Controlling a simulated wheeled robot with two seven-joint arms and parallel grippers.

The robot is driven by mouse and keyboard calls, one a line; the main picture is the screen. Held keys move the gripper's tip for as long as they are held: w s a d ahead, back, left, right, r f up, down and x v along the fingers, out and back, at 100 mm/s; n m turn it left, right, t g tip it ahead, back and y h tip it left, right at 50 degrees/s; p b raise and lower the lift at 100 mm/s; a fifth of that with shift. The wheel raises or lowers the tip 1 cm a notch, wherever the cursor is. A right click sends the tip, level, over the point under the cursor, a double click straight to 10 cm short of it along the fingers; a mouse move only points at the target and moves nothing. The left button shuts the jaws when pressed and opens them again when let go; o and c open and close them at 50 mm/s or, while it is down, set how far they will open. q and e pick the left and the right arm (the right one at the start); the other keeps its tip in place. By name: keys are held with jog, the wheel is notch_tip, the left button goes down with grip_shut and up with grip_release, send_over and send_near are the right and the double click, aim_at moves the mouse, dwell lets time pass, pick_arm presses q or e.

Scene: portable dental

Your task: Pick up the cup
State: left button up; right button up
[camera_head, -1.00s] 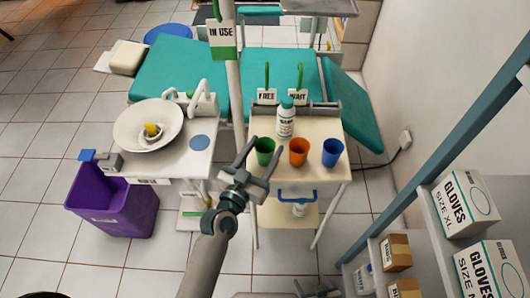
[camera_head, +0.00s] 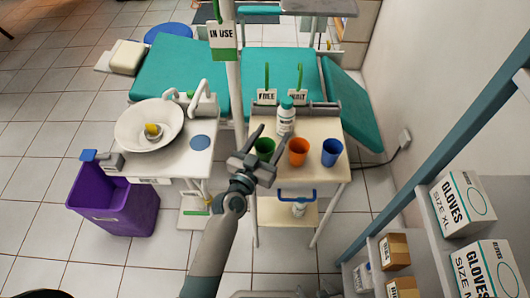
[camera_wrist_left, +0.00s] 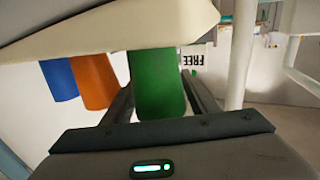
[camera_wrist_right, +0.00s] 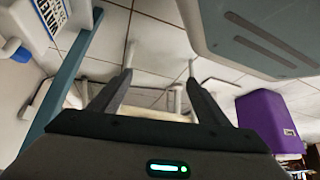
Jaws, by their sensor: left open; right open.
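A green cup (camera_head: 264,147) stands upright on the cream cart top, left of an orange cup (camera_head: 298,151) and a blue cup (camera_head: 332,152). My left gripper (camera_head: 271,138) is open at the green cup. In the left wrist view, which is upside down, the green cup (camera_wrist_left: 157,85) lies between the two open fingers (camera_wrist_left: 160,92). Whether they touch it I cannot tell. The orange cup (camera_wrist_left: 95,80) and blue cup (camera_wrist_left: 59,80) are beyond the left finger. My right gripper (camera_wrist_right: 158,76) is open and empty in the right wrist view.
A white bottle (camera_head: 286,120) stands behind the cups on the cart (camera_head: 316,177). A pole (camera_head: 236,95) rises left of it. A basin (camera_head: 130,132) is further left, above a purple bin (camera_head: 115,208). Shelves with glove boxes (camera_head: 465,203) stand at the right.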

pick_arm(q)
jog(key=c, duration=0.7)
jog(key=shift+c, duration=0.4)
pick_arm(e)
jog(key=shift+a, duration=0.2)
jog(key=shift+a+r, duration=0.1)
pick_arm(q)
jog(key=shift+r, duration=0.2)
pick_arm(e)
jog(key=shift+s, duration=0.1)
pick_arm(q)
notch_tip(320, 180, up, 10)
jog(key=p, duration=1)
jog(key=shift+f, duration=0.15)
pick_arm(e)
jog(key=s+d+g+h, duration=0.1)
jog(key=s+d+g, duration=0.2)
jog(key=s, duration=0.7)
jog(key=s+d+g, duration=0.3)
jog(key=s+d, duration=0.2)
jog(key=s, duration=0.5)
jog(key=shift+s+d+r+h, duration=0.15)
jog(key=shift+d+h, duration=0.15)
jog(key=shift+h, duration=0.1)
